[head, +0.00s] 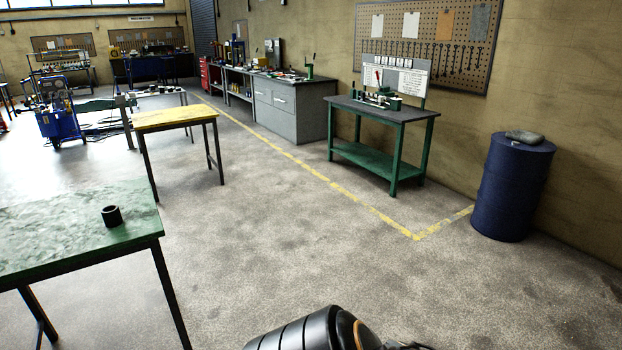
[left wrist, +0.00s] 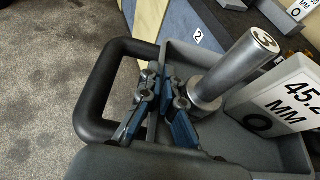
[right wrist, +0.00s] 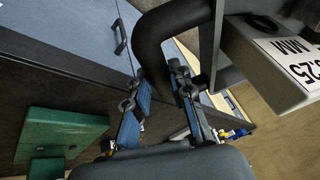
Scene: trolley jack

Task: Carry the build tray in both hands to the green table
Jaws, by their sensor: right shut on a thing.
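The build tray is grey with black loop handles; in the left wrist view its floor (left wrist: 230,140) holds a metal cylinder (left wrist: 215,80) topped "3" and a block (left wrist: 275,105) marked "45.2 MM". My left gripper (left wrist: 163,82) has its fingers close together between the left handle (left wrist: 92,85) and the tray wall; whether they hold anything is unclear. In the right wrist view, my right gripper (right wrist: 158,82) is shut on the right handle (right wrist: 178,22). The tray and both gripper tips are outside the head view. The green table (head: 90,225) stands at the left in the head view.
A black ring (head: 111,216) stands on the green table. A yellow-topped table (head: 175,117) is behind it. A green bench (head: 385,110), grey cabinet (head: 290,108) and blue drum (head: 512,190) line the wall. The floor between (head: 270,230) is clear.

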